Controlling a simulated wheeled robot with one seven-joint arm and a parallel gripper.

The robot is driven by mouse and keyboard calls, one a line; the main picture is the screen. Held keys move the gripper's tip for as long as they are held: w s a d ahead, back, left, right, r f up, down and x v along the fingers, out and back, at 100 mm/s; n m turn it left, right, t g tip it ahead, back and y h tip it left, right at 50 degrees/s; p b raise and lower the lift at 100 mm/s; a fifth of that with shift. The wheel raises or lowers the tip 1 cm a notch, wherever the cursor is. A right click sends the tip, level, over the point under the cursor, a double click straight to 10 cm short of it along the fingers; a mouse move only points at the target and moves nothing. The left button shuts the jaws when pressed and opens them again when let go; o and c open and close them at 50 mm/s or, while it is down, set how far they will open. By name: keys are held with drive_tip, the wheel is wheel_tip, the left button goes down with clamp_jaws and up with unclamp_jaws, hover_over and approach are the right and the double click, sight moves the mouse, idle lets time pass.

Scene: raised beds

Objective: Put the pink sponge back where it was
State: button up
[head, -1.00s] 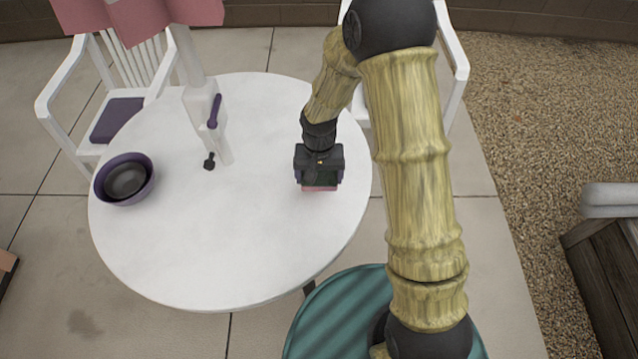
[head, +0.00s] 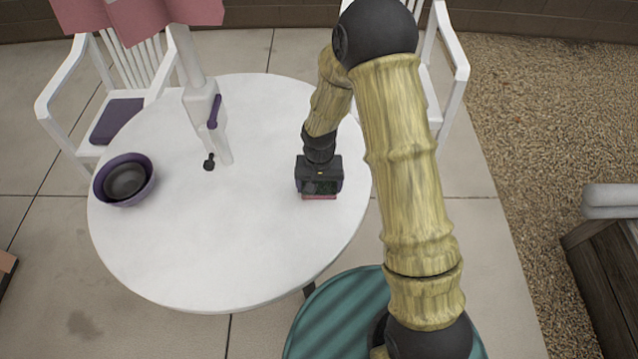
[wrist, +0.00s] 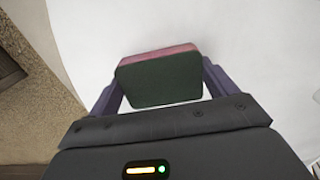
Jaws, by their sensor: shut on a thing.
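The pink sponge (wrist: 160,76) is a block with a dark green face and a pink layer along its far edge in the wrist view. My gripper (wrist: 162,88) is shut on it, with a purple finger on each side. In the head view my gripper (head: 319,188) is low over the right part of the round white table (head: 230,250), and a pink edge of the sponge (head: 319,197) shows just below the jaws. I cannot tell whether the sponge touches the table top. Most of it is hidden by the gripper in the head view.
A purple bowl with a dark bowl inside (head: 105,190) stands at the table's left edge. A white parasol pole (head: 205,110) with a purple handle rises from the table. White chairs (head: 60,85) stand behind. The table's middle and front are clear.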

sight(319, 186)
drive_tip(key=o, duration=1)
drive_tip(key=shift+c, duration=0.2)
wheel_tip(319, 186, up, 12)
drive_tip(key=p, duration=0.1)
drive_tip(key=shift+r, duration=0.15)
drive_tip(key=s+d+r+t, duration=0.1)
drive_tip(key=s+d+r, duration=0.3)
drive_tip(key=s+d, duration=0.2)
drive_tip(key=s+d+r+t, duration=0.1)
drive_tip(key=s+d+r, duration=0.2)
drive_tip(key=s+d, duration=0.3)
drive_tip(key=shift+d+r+t, duration=0.3)
drive_tip(key=shift+d+r, duration=0.05)
drive_tip(key=shift+d, duration=0.4)
drive_tip(key=shift+r, duration=0.1)
